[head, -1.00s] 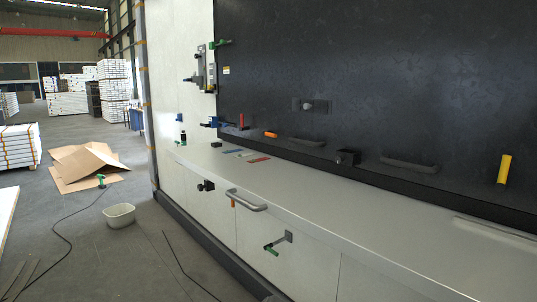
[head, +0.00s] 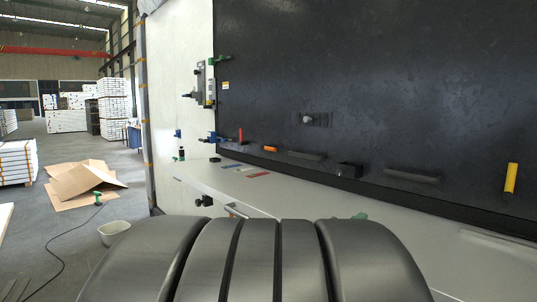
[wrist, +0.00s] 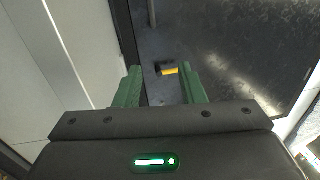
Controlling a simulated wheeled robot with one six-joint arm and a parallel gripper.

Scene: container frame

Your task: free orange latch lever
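A short orange lever (head: 270,149) sits low on the dark panel in the head view, left of a dark bar handle. A yellow lever (head: 511,178) stands upright at the far right of the panel. In the wrist view, my gripper (wrist: 160,69) is open, with its two green fingers apart and nothing between them. A small yellow-orange piece (wrist: 170,71) shows beyond the fingertips on a dark surface, beside a small dark patch. I cannot tell which head-view lever it is. My gripper is not clearly visible in the head view.
My dark arm link covers the bottom of the head view, hiding part of the pale ledge (head: 205,182) and its front. A red lever (head: 241,135), a blue clamp (head: 213,137) and a black block (head: 349,170) stand along the panel. A white tub (head: 113,231) is on the floor.

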